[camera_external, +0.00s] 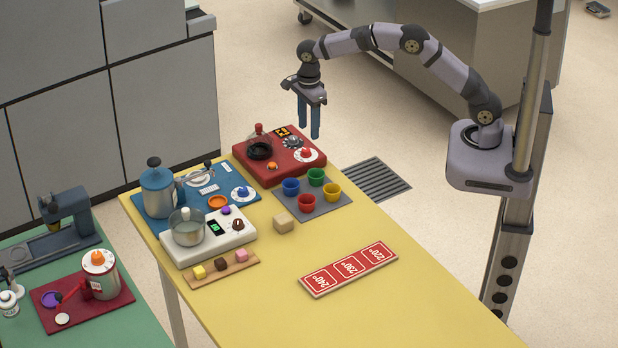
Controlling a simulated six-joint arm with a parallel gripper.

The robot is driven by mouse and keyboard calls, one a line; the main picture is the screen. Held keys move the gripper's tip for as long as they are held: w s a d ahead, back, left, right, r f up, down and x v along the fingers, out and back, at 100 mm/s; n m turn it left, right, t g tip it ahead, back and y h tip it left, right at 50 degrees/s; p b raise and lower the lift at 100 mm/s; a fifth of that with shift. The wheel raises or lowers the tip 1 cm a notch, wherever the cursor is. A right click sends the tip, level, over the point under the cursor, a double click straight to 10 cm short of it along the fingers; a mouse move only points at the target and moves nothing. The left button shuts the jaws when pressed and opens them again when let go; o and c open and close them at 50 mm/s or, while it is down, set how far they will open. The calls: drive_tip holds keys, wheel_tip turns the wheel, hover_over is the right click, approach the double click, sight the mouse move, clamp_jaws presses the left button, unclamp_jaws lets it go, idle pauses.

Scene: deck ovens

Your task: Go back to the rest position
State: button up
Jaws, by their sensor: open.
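My gripper (309,134) hangs pointing down from my arm. Its two blue fingers are apart, with nothing between them. In the picture it shows above the right end of the red station (263,176), apart from the things on the yellow table (420,300). My arm arches from its mount at the right over to the gripper.
A green table (130,335) is at left.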

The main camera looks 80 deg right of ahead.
drive_tip(key=s+f+n, duration=0.2)
drive_tip(key=s+n, duration=2.5)
drive_tip(key=s, duration=0.3)
drive_tip(key=shift+s+d, duration=0.2)
drive_tip(key=shift+d, duration=0.25)
drive_tip(key=shift+c, duration=0.2)
idle(0.7)
